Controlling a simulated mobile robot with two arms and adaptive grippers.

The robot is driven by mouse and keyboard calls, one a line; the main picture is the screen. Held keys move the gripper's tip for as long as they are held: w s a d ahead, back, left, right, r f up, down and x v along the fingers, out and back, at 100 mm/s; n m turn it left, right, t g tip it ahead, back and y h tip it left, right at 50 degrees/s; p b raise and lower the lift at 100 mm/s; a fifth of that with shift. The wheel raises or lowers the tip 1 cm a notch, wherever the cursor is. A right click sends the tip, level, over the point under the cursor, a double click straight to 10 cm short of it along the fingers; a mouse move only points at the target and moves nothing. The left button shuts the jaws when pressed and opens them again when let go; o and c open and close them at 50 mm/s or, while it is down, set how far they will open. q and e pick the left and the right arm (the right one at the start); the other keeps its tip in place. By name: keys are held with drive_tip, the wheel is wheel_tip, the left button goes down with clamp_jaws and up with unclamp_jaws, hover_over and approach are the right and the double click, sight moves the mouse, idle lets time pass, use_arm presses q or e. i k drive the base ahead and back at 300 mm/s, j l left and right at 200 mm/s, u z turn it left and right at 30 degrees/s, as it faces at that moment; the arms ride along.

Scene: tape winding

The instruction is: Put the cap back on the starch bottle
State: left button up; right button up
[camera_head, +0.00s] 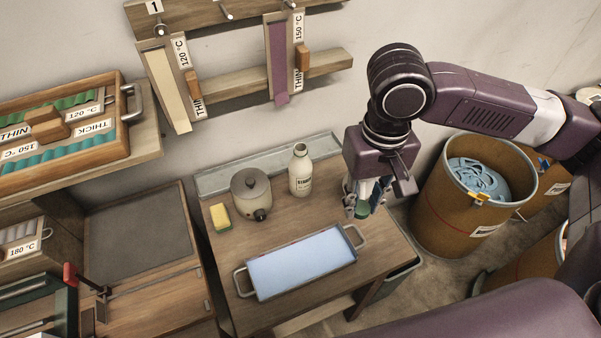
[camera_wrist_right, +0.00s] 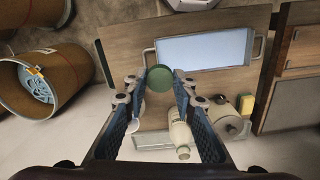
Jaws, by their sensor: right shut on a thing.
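In the right wrist view the cap (camera_wrist_right: 159,79) sits between the two blue-padded fingertips. My left gripper is in neither view.
A lidded pot (camera_head: 251,191) stands just left of the bottle, with a yellow sponge (camera_head: 221,217) beside it. A tray of pale blue liquid (camera_head: 301,262) lies in front. A brown drum (camera_head: 455,215) stands right of the table. Bare tabletop lies between bottle and gripper.

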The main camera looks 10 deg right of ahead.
sight(300, 168)
drive_tip(key=k+l, duration=0.1)
drive_tip(key=l, duration=0.25)
drive_tip(key=k+l+u, duration=0.15)
drive_tip(key=l, duration=0.25)
drive_tip(key=k+l, duration=0.1)
drive_tip(key=l, duration=0.25)
drive_tip(key=k+l+u, duration=0.15)
drive_tip(key=l, duration=0.25)
drive_tip(key=k+l, duration=0.1)
drive_tip(key=l, duration=0.25)
drive_tip(key=k+l+u, duration=0.15)
drive_tip(key=l, duration=0.2)
